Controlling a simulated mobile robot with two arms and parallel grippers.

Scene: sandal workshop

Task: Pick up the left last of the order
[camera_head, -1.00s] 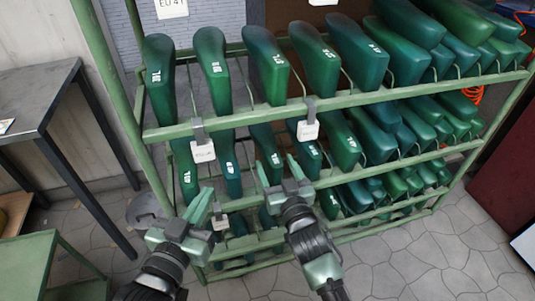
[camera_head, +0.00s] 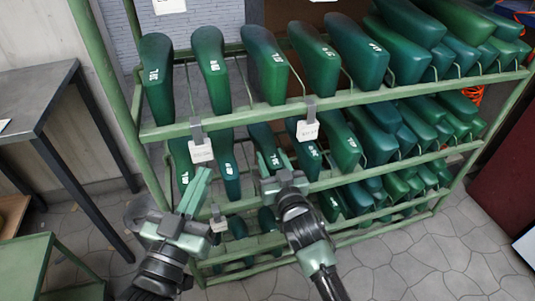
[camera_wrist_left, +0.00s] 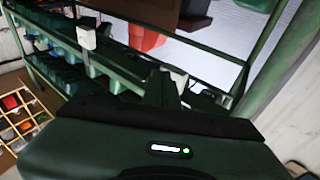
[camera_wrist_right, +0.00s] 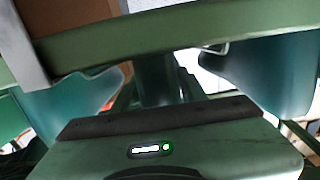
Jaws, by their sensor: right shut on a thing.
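Green shoe lasts with white markings stand in rows on a green rack. My right gripper (camera_head: 270,160) is at the middle row, below the label on the upper rail. It is shut on a green last (camera_head: 262,137), whose lower part the gripper hides. In the right wrist view the held last is dark between the fingers (camera_wrist_right: 158,80), with a teal last on the left (camera_wrist_right: 65,108) and another on the right (camera_wrist_right: 270,75). My left gripper (camera_head: 194,190) is in front of the lower left of the rack, apart from the lasts. Its finger gap is unclear.
The rack's upper rail (camera_head: 240,118) runs just above my right gripper. White tags (camera_head: 201,151) and (camera_head: 307,130) hang from it. A dark table (camera_head: 35,90) and a green stand (camera_head: 25,265) are at the left. The tiled floor at the right is clear.

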